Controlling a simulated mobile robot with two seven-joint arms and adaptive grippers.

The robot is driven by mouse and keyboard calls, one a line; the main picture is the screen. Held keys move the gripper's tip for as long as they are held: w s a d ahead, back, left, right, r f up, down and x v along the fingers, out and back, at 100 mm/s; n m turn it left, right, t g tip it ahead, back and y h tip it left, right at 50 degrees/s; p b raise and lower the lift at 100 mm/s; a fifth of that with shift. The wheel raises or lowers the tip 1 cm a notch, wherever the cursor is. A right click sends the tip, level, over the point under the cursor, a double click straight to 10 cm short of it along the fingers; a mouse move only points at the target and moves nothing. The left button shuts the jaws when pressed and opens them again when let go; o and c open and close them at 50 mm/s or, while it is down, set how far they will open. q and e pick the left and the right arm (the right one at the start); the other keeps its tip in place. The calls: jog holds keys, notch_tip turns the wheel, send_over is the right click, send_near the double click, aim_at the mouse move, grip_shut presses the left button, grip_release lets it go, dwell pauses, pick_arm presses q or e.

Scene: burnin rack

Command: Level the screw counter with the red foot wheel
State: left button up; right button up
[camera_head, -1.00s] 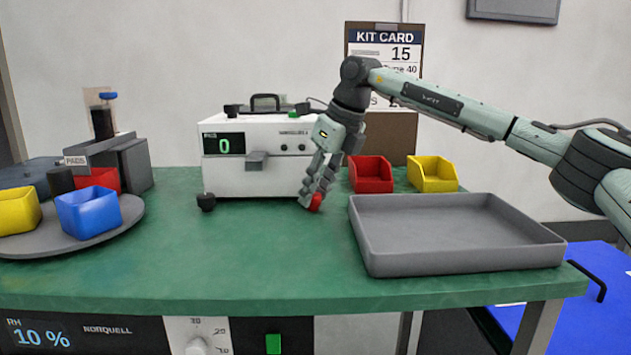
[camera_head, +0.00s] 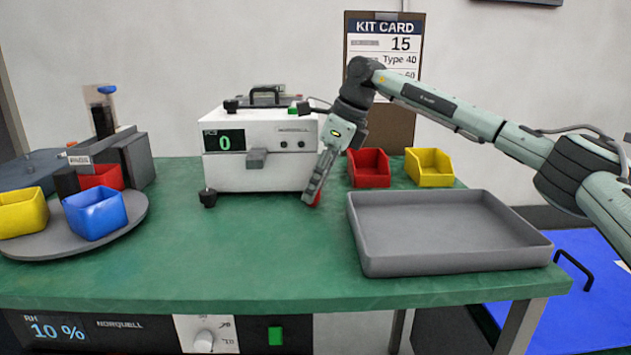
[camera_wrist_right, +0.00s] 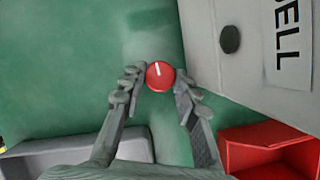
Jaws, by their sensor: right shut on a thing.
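The screw counter (camera_head: 230,172) is a white box on the green bench, its display reading 0. A black foot (camera_head: 208,198) shows under its front left corner. The red foot wheel (camera_wrist_right: 160,76), with a white mark, is at its front right corner; in the head view only a sliver of the wheel (camera_head: 317,199) shows beside my fingers. My right gripper (camera_head: 311,196) reaches down and is shut on the wheel. In the right wrist view, its fingers (camera_wrist_right: 158,86) stand on both sides of the wheel. My left gripper is not in view.
A grey tray (camera_head: 450,262) lies right of my right gripper. A red bin (camera_head: 369,170) and a yellow bin (camera_head: 430,169) stand behind it. A round turntable (camera_head: 65,243) with several bins is at the left. The bench front middle is clear.

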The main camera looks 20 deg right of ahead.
jog(key=shift+r, duration=0.1)
jog(key=o, duration=1.2)
jog(key=shift+c, duration=0.2)
jog(key=v, duration=0.8)
